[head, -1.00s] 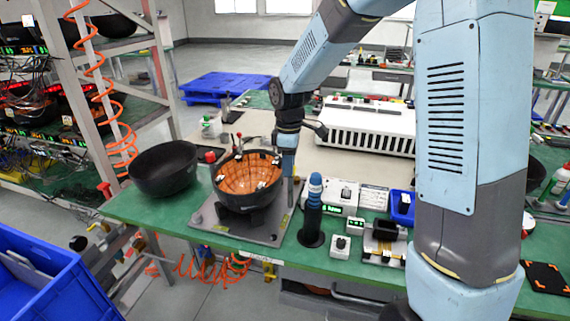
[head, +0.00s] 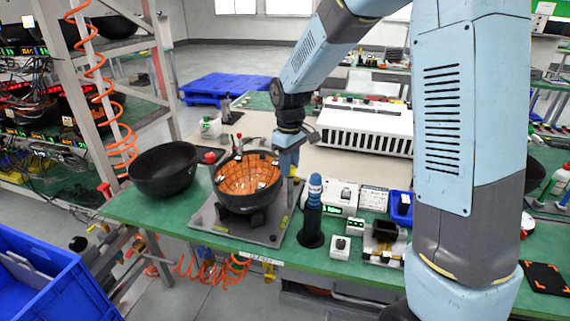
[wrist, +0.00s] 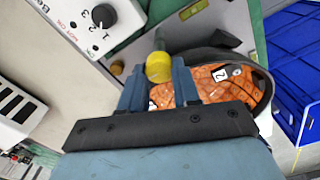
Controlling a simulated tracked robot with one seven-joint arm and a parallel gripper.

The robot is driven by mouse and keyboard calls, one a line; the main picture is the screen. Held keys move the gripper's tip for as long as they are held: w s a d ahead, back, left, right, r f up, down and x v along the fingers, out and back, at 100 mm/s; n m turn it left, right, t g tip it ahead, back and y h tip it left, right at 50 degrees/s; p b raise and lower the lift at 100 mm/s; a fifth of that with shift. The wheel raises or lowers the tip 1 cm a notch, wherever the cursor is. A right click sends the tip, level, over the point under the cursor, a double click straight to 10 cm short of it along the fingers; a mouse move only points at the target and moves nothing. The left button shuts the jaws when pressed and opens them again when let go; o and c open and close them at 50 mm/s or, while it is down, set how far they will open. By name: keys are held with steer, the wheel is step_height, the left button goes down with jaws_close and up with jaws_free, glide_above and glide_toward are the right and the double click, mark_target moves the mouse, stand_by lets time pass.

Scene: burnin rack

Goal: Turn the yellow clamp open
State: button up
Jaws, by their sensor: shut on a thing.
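The yellow clamp's round knob (wrist: 158,67) sits between the two blue fingers of my gripper (wrist: 157,80) in the wrist view, and the fingers are shut on it. The clamp's lower part is hidden from me. In the head view my gripper (head: 287,160) is at the right side of the black bowl with an orange inside (head: 247,178). That bowl sits on a grey fixture plate (head: 225,228) on the green bench. The bowl also shows in the wrist view (wrist: 222,84), just beyond my right finger.
A blue-topped dark cylinder (head: 313,215) stands right of the plate. A second black bowl (head: 163,170) is left of it. A dial box (wrist: 105,18), a white vented unit (head: 365,130) and a blue bin (head: 55,280) are around. A metal rack stands at the left.

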steer(key=shift+w+d+r, duration=0.1)
steer(key=shift+w+d, duration=0.05)
steer(key=shift+w, duration=0.15)
steer(key=o, duration=0.8)
steer(key=shift+c, duration=0.2)
steer(key=o, duration=0.3)
steer(key=shift+s, duration=0.1)
step_height(320, 180, up, 14)
steer(key=shift+f, duration=0.25)
